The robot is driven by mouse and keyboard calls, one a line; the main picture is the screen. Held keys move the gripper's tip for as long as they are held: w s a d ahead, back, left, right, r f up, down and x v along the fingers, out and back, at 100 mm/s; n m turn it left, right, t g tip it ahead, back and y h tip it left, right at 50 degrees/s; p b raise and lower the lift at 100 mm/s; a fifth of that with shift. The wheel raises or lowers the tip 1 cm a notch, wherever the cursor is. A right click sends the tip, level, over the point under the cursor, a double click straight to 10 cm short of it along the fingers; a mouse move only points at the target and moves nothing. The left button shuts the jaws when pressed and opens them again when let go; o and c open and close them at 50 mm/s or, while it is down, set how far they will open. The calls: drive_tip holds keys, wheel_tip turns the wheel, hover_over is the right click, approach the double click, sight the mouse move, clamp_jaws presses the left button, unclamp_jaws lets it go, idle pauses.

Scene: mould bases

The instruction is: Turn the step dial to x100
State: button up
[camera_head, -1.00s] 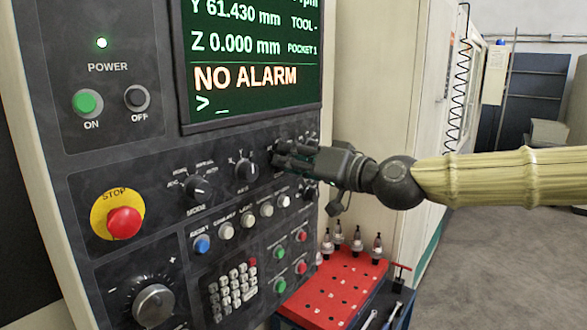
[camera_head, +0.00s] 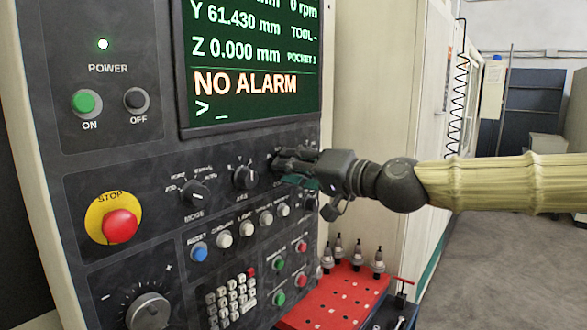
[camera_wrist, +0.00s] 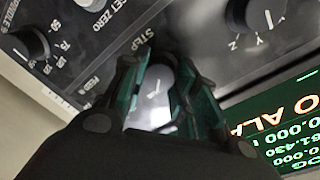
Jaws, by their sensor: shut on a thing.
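The step dial (camera_wrist: 155,88) shows in the wrist view between the two fingers of my gripper (camera_wrist: 160,78), with the word STEP printed beside it. A white pointer line is visible on its face; the setting it points to cannot be read. The fingers are closed on the dial from both sides.
The mode dial (camera_head: 195,193) sits further left. A row of push buttons (camera_head: 247,228) lies below. The red stop button (camera_head: 119,225) is at far left. A red tool tray (camera_head: 335,300) with upright tool holders stands below my arm.

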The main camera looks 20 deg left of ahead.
drive_tip(key=o, duration=1)
drive_tip(key=shift+o, duration=0.2)
drive_tip(key=shift+d, duration=0.1)
drive_tip(key=v, duration=1.2)
drive_tip(key=shift+f, duration=0.1)
